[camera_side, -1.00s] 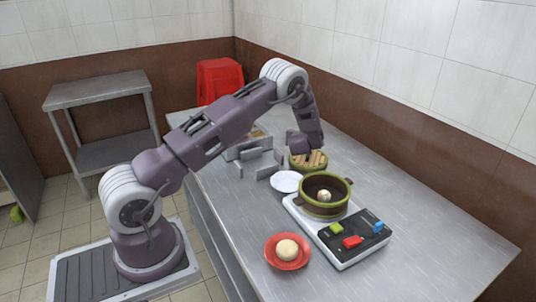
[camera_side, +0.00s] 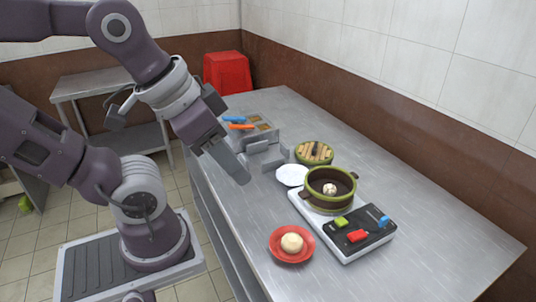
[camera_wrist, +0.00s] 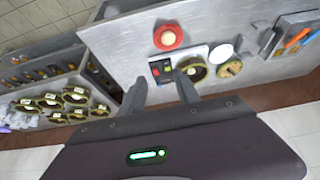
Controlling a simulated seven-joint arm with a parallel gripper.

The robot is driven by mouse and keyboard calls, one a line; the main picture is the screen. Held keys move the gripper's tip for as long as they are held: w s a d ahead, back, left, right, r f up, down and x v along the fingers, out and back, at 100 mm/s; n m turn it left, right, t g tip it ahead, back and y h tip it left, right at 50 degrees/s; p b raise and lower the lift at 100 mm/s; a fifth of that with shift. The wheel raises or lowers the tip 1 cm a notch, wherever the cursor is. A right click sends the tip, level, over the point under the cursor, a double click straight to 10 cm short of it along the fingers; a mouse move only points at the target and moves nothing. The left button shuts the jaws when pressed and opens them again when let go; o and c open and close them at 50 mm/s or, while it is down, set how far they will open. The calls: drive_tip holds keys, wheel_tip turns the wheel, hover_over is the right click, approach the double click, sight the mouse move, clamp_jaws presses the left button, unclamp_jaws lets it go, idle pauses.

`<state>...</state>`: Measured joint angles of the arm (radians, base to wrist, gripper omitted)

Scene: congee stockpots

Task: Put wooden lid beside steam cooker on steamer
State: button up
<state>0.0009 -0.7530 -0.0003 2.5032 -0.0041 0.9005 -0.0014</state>
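The round wooden lid (camera_side: 314,151) has tan slats, a dark handle and a green rim. It lies on the metal counter just behind the steamer; it also shows in the wrist view (camera_wrist: 230,69). The dark steamer (camera_side: 322,203) with a green rim and side handles stands uncovered on the white cooker (camera_side: 343,249), with a pale bun (camera_side: 330,189) inside. The steamer also shows in the wrist view (camera_wrist: 203,72). My gripper (camera_side: 240,177) is raised left of the lid, apart from it. In the wrist view its two fingers (camera_wrist: 159,78) are spread and empty.
A white plate (camera_side: 291,175) lies beside the lid and steamer. Grey racks (camera_side: 266,155) and a tray with blue and orange-handled tools (camera_side: 240,125) are behind. A red plate (camera_side: 292,257) with a bun is at the front. The counter's right side is clear.

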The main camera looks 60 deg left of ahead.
drive_tip(key=shift+w, duration=0.1)
drive_tip(key=w+a+r+n, duration=0.2)
drive_tip(key=w, duration=1.4)
drive_tip(key=n+y, duration=0.6)
drive_tip(key=n, duration=0.1)
hover_over(315, 145)
drive_tip(key=s+d, duration=0.4)
drive_tip(key=s, duration=0.1)
drive_tip(key=shift+t, duration=0.4)
wheel_tip(315, 145, down, 28)
drive_tip(key=shift+r, duration=0.2)
drive_tip(key=x, duration=0.7)
drive_tip(key=shift+w+d+r, duration=0.15)
drive_tip(key=shift+w+r, duration=0.05)
drive_tip(key=shift+w, duration=0.15)
clamp_jaws()
